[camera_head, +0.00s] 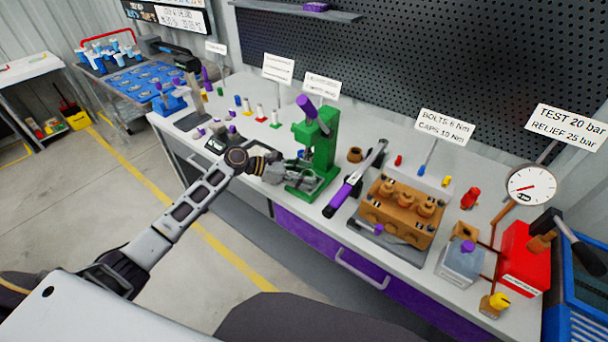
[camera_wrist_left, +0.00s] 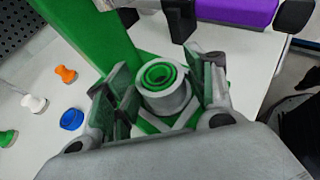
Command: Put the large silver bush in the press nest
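The large silver bush (camera_wrist_left: 177,101) stands upright in the left wrist view, at the foot of the green press (camera_head: 318,148). Green rings show inside its bore. A grey and green base (camera_wrist_left: 150,128) shows under it; I cannot tell how fully it is seated. My left gripper (camera_head: 291,174) is at the press in the head view. In the left wrist view its fingers (camera_wrist_left: 165,95) are spread on either side of the bush, with small gaps showing. My right gripper is not in view.
White, orange and blue small parts (camera_wrist_left: 71,119) stand left of the press. A purple-handled torque wrench (camera_head: 345,192) and a bronze pump block (camera_head: 400,215) lie to the right on the bench.

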